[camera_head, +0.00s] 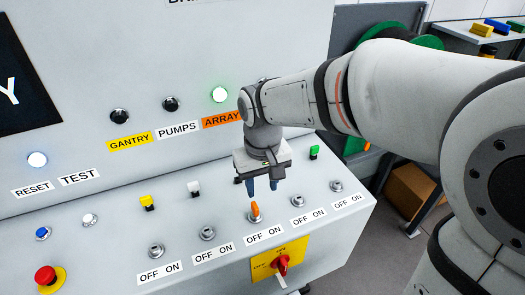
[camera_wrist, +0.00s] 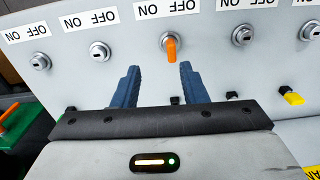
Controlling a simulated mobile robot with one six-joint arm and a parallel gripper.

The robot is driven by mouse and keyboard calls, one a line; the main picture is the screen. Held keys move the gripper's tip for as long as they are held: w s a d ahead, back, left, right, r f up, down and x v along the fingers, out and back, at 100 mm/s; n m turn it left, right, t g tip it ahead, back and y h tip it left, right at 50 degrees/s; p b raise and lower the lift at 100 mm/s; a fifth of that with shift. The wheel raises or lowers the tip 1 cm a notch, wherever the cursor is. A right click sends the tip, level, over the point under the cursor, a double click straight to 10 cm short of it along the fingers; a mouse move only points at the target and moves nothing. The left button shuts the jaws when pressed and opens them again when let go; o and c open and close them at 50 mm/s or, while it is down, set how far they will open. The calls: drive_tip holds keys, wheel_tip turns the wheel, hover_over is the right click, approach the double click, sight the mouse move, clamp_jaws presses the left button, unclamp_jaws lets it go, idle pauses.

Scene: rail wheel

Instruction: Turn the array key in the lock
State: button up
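The orange array key (camera_head: 255,210) sits in a round lock on the sloping console, above an "OFF ON" label (camera_head: 264,235). In the wrist view the orange key (camera_wrist: 171,48) stands out from its lock, just beyond my fingertips and nearer the right finger. My gripper (camera_head: 262,187) is above and behind the key in the head view, pointing down at the console. In the wrist view my gripper (camera_wrist: 159,67) has its two blue fingers wide apart with nothing between them. The fingers look apart from the key. The key's exact turn angle is hard to tell.
Similar keyless locks, such as one (camera_head: 207,233), flank the key. A red rotary switch (camera_head: 281,264) is in front. The lamp (camera_head: 219,94) above the orange "ARRAY" label (camera_head: 222,119) glows green-white.

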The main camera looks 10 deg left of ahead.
sight(255, 205)
drive_tip(key=shift+a+f, duration=0.1)
drive_tip(key=shift+a, duration=0.65)
drive_tip(key=shift+s+a+f, duration=0.1)
drive_tip(key=shift+a+f, duration=0.05)
drive_tip(key=shift+f, duration=0.1)
wheel_tip(255, 205, down, 7)
drive_tip(key=shift+f, duration=0.15)
drive_tip(key=shift+c, duration=0.3)
clamp_jaws()
